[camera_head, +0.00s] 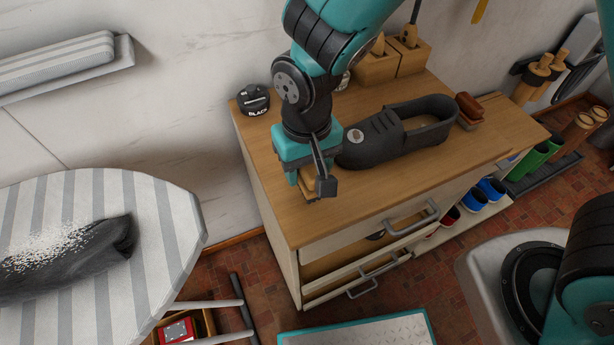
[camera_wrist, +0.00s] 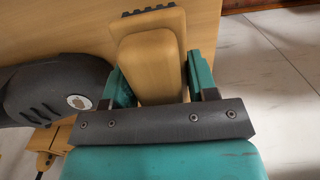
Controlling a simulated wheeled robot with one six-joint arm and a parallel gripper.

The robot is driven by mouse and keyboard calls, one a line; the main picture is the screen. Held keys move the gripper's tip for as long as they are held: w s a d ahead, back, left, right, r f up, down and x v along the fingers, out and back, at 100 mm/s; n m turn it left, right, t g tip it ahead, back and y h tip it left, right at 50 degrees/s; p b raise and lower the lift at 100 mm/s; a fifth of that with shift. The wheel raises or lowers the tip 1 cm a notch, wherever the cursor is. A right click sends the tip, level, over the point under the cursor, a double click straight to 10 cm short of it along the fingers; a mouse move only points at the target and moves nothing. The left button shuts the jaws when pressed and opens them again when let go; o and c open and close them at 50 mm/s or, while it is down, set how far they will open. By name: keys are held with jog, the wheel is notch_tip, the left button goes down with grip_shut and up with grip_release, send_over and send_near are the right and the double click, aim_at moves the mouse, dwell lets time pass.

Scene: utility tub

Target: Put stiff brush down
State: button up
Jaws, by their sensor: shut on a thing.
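The stiff brush (camera_wrist: 150,55) has a pale wooden body, with a row of dark bristles showing at its far end in the wrist view. My gripper (camera_wrist: 158,82) is shut on it, with a teal finger at either side of the wood. In the head view my gripper (camera_head: 314,188) points down at the front left part of the wooden cabinet top (camera_head: 385,190). Only a bit of the brush (camera_head: 308,187) shows there, beside and behind the fingers. I cannot tell whether the brush touches the cabinet top.
A dark shoe (camera_head: 398,133) lies just right of my gripper on the cabinet. A black polish tin (camera_head: 254,101) stands at the back left, and a brown-topped brush (camera_head: 468,108) at the right. The cabinet's front drawers (camera_head: 375,240) stand partly open. A striped ironing board (camera_head: 165,245) is at the left.

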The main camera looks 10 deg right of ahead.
jog(key=shift+f, duration=1.85)
jog(key=shift+f, duration=0.1)
jog(key=o, duration=0.9)
jog(key=r, duration=1.2)
jog(key=shift+w+r, duration=0.15)
jog(key=shift+w, duration=0.05)
jog(key=s+d+r+n+y, duration=0.1)
jog(key=s+d+r, duration=0.2)
jog(key=s+d+r+n+y, duration=0.1)
jog(key=s+d+r, duration=0.2)
jog(key=s+r, duration=0.1)
jog(key=s+d+r+n+y, duration=0.2)
jog(key=s+d+r, duration=0.1)
jog(key=d, duration=0.1)
jog(key=shift+s+r, duration=0.25)
